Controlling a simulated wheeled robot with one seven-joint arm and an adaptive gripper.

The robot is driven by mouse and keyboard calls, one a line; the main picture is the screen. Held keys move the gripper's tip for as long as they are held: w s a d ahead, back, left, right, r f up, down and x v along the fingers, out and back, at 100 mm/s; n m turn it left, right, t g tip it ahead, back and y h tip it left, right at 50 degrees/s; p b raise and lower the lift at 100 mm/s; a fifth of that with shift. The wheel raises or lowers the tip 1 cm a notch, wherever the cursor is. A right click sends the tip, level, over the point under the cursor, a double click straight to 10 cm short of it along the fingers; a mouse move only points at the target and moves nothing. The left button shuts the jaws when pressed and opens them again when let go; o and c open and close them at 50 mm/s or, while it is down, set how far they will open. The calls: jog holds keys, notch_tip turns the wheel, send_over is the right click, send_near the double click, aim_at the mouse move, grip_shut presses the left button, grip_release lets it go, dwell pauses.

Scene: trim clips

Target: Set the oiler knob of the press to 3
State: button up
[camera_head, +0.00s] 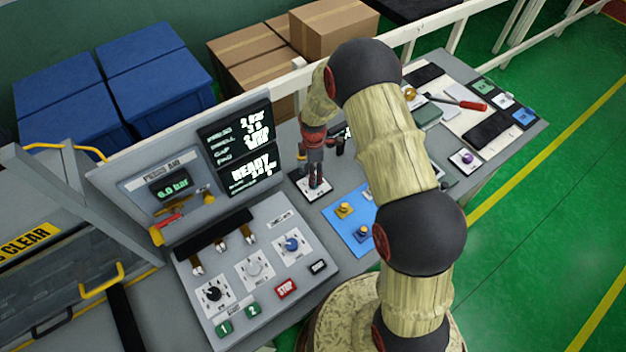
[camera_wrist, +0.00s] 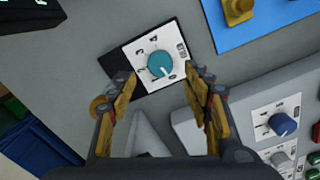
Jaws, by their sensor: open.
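A teal round knob (camera_wrist: 160,64) sits on a square white dial plate (camera_wrist: 138,48) in the wrist view. Marks ring the knob, but I cannot read its setting or the plate's label clearly. My gripper (camera_wrist: 160,82) is open, with its two yellowish fingers apart on either side of the knob's lower part in the picture; nothing is between them. In the head view my gripper (camera_head: 316,182) points down over the same white plate (camera_head: 304,187), just right of the press panel, and mostly hides the knob. I cannot tell whether the fingers touch anything.
The sloped press panel (camera_head: 262,307) carries black (camera_head: 213,294), white (camera_head: 254,268) and blue (camera_head: 292,244) knobs, plus buttons and levers. A screen board (camera_head: 237,150) stands behind. A blue mat (camera_head: 340,222) with yellow-brown pieces lies to the right.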

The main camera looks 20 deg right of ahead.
jog(key=shift+f, duration=3.1)
jog(key=shift+c, duration=1.1)
jog(key=c, duration=0.9)
